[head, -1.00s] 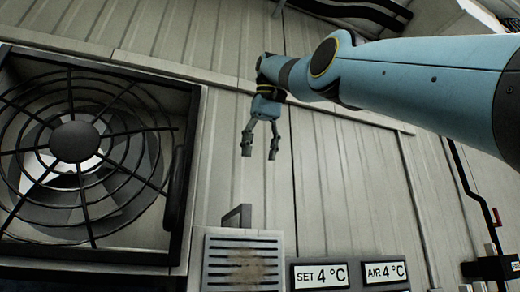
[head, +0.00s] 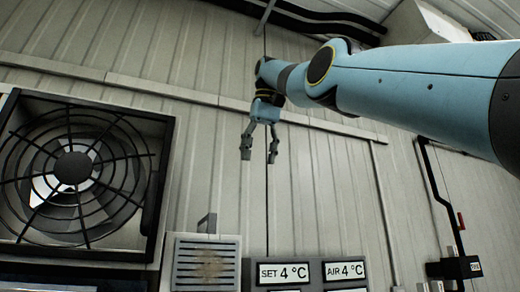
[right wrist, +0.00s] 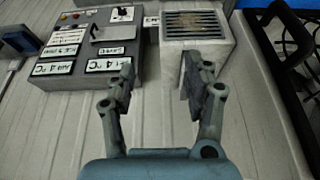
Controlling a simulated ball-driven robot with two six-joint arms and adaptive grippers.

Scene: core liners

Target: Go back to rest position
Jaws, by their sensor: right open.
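My right gripper (head: 260,152) hangs from the blue right arm in the head view, fingers pointing down and spread apart. It also shows in the right wrist view (right wrist: 160,95), open with nothing between its fingers. In the head view it is above the vent box and the temperature panel, apart from both. My left gripper is not in view.
A caged fan (head: 72,165) is on the wall at left. A vent box (head: 205,265) and a panel with SET 4 °C and AIR 4 °C displays (head: 310,273) are low in the head view. A black pipe (head: 437,200) runs down at right. The ribbed wall around the gripper is clear.

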